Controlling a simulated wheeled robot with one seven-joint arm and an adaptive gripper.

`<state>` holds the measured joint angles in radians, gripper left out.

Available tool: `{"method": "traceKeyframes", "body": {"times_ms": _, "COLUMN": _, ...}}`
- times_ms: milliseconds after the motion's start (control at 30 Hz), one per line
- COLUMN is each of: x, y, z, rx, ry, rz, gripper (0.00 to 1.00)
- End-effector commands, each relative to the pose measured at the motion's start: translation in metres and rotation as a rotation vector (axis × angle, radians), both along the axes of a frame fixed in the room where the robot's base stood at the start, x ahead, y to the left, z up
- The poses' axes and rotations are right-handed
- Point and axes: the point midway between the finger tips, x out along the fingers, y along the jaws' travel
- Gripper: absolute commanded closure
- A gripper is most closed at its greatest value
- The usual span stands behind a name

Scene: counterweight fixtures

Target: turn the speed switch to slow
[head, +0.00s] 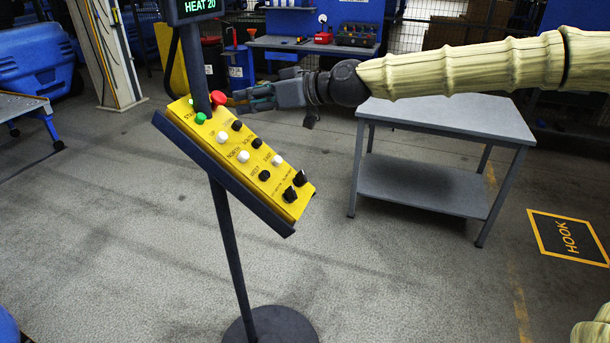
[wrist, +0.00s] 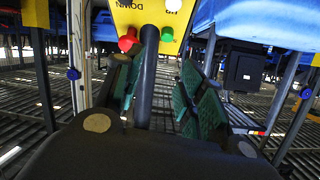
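The yellow control panel (head: 225,150) is tilted on a dark stand. Two black rotary knobs (head: 300,178) and (head: 290,194) sit at its lower right end. Their small labels are too blurred to tell which is the speed switch, and their setting cannot be read. My gripper (head: 243,97) is at the panel's upper end, just right of the red button (head: 218,98), away from the knobs. In the wrist view my gripper (wrist: 155,100) has its green-padded fingers apart. The dark pole (wrist: 147,75) shows between them; contact cannot be told. The knobs are outside the wrist view.
Several black and white push buttons and a green button (head: 200,118) fill the rest of the panel. A display (head: 195,8) reads "HEAT 20" above. A grey table (head: 450,115) stands behind at right, under my arm. The floor in front is clear around the round stand base (head: 270,326).

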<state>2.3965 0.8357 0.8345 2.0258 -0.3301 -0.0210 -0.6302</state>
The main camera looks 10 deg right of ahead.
Motion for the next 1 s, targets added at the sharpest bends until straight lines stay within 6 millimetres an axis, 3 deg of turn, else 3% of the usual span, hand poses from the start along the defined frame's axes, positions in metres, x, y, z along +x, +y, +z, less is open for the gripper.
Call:
{"method": "traceKeyframes", "body": {"times_ms": 267, "x": 0.011, "y": -0.059, "z": -0.053, "rx": 0.190, "ry": 0.571, "rz": -0.184, "gripper": 0.45}}
{"method": "traceKeyframes", "body": {"times_ms": 600, "x": 0.001, "y": -0.135, "z": -0.113, "rx": 0.456, "ry": 1.278, "rz": -0.502, "gripper": 0.45}}
{"method": "traceKeyframes", "body": {"times_ms": 800, "x": -0.013, "y": -0.175, "z": -0.137, "rx": 0.608, "ry": 1.642, "rz": -0.707, "gripper": 0.45}}
{"method": "traceKeyframes", "body": {"times_ms": 1000, "x": -0.023, "y": -0.198, "z": -0.149, "rx": 0.700, "ry": 1.850, "rz": -0.837, "gripper": 0.45}}
